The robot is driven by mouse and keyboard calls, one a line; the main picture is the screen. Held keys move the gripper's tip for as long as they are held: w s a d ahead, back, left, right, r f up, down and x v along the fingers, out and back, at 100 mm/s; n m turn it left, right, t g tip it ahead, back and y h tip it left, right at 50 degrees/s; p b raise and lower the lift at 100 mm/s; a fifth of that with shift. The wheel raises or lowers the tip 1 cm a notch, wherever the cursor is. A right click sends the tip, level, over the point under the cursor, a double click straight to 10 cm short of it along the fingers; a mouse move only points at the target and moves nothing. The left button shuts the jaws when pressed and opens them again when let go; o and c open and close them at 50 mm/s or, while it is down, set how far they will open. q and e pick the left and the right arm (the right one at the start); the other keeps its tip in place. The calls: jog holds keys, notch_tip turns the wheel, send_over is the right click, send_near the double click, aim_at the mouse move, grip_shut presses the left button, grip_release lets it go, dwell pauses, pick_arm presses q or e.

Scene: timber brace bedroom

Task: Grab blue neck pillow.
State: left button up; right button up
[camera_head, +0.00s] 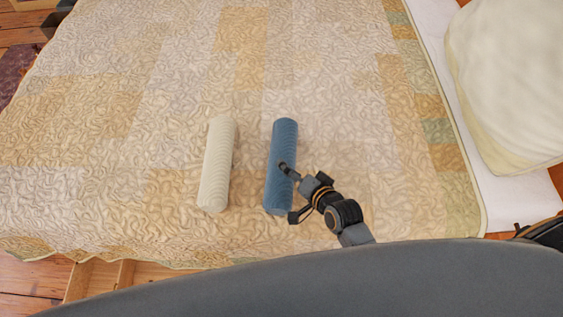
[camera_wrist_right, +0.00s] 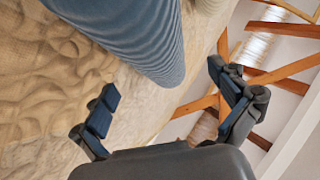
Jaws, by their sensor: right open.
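The blue neck pillow (camera_head: 283,142) is a ribbed cylinder lying on the bed, its long side running away from me. My right gripper (camera_head: 290,192) is open at its near half, with one finger over the pillow and the other near its near end. In the right wrist view, the blue pillow (camera_wrist_right: 140,35) lies ahead of the spread fingers (camera_wrist_right: 163,85), and nothing is held between them. Whether a finger touches it I cannot tell. My left gripper is not in view.
A cream cylindrical pillow (camera_head: 217,165) lies parallel to the left of the blue one, with a gap between. The quilted bed (camera_head: 120,130) is clear around them. A large cream pillow (camera_head: 515,80) is at the far right. Wooden floor (camera_head: 30,285) shows at lower left.

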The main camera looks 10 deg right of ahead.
jog(key=x, duration=0.4)
jog(key=shift+w+f, duration=0.2)
jog(key=shift+f, duration=0.1)
jog(key=shift+w+f, duration=0.1)
jog(key=shift+w, duration=0.05)
jog(key=shift+c, duration=0.9)
jog(key=c, duration=1.3)
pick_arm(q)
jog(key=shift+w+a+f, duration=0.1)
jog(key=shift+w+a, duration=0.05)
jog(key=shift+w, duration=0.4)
